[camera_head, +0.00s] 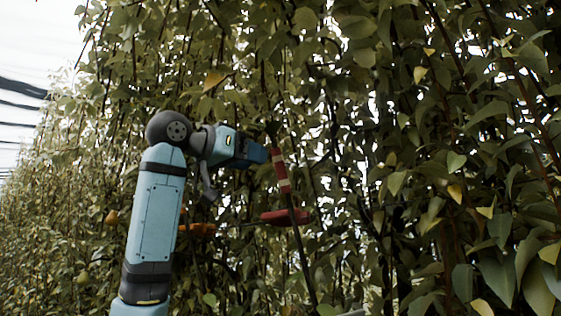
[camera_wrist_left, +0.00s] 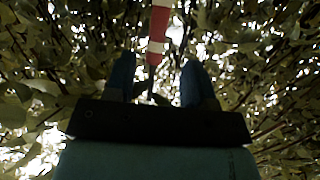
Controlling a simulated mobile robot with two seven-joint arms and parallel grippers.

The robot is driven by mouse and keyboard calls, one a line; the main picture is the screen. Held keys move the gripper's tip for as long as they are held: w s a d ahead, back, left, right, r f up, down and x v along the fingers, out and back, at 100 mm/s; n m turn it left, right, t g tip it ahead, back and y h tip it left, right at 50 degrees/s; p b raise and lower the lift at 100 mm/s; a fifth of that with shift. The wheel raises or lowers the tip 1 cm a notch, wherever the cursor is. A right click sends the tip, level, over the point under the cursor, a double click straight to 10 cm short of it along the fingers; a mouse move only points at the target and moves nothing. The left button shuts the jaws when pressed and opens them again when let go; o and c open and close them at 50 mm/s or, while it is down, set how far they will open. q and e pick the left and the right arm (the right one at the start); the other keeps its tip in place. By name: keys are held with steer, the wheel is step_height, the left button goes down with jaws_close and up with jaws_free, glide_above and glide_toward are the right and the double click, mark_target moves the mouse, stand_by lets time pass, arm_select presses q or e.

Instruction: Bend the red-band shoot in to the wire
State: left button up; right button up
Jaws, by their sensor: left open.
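The shoot with the red band (camera_head: 282,172) stands in front of the foliage, its band striped red and white. Its bare stem runs down and slightly right below the band. My left gripper (camera_head: 262,154) is just left of the band's upper part, pointing right. In the left wrist view, the red and white band (camera_wrist_left: 158,32) is ahead, lined up with the gap between the two blue fingers of my open left gripper (camera_wrist_left: 158,66). Whether the fingers touch the shoot cannot be told. A red piece (camera_head: 285,217) sits by the stem below the band, near a thin wire-like line.
An orange piece (camera_head: 197,229) shows to the left, partly behind my left arm. Dense leaves (camera_head: 480,150) fill the middle and right. Yellowish pears (camera_head: 83,277) hang at the lower left.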

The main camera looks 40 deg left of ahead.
mark_target(275, 164)
arm_select(q)
steer(key=p+x, duration=0.2)
steer(key=x, duration=0.5)
steer(key=shift+s+d+r, duration=0.1)
steer(key=shift+w, duration=0.35)
steer(key=shift+w+d, duration=0.15)
steer(key=shift+w, duration=0.25)
arm_select(e)
steer(key=shift+d+r+m, duration=0.25)
steer(key=shift+r+m, duration=0.05)
steer(key=shift+r, duration=0.5)
arm_select(q)
steer(key=shift+c, duration=0.3)
